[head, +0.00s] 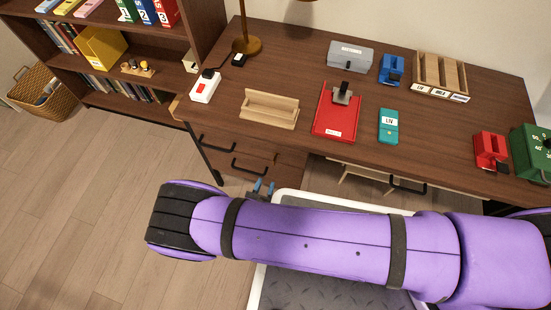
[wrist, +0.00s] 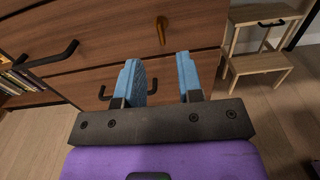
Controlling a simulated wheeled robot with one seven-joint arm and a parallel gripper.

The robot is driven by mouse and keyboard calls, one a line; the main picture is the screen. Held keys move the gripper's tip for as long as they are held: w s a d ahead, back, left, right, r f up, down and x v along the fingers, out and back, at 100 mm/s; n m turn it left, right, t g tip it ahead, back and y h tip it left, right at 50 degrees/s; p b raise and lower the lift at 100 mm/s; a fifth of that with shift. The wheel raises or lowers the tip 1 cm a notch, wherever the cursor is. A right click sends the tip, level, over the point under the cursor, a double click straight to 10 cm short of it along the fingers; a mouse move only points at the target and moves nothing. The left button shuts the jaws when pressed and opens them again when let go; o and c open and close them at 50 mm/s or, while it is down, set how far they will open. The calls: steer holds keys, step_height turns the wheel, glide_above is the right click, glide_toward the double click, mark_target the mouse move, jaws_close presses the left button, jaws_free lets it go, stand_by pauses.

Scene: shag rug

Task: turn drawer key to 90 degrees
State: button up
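The drawer key (wrist: 161,30) is a small brass-coloured piece on the brown drawer front (wrist: 110,45) in the wrist view. Its long side runs roughly up and down in the picture. My gripper (wrist: 157,76) has two blue fingers, apart with nothing between them. The key shows beyond the fingertips, above the gap, and is not touched. In the head view my gripper (head: 263,187) is in front of the desk's left drawers (head: 250,160), partly hidden by my purple arm. I cannot make out the key clearly there.
Black bar handles (wrist: 50,56) stick out from the drawers. A wooden step stool (wrist: 262,45) stands right of the drawers.

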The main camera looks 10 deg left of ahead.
mark_target(274, 160)
steer(key=w, duration=0.7)
steer(key=w+d, duration=0.1)
steer(key=w, duration=0.2)
steer(key=shift+w+f, duration=0.2)
steer(key=shift+w, duration=0.05)
jaws_close()
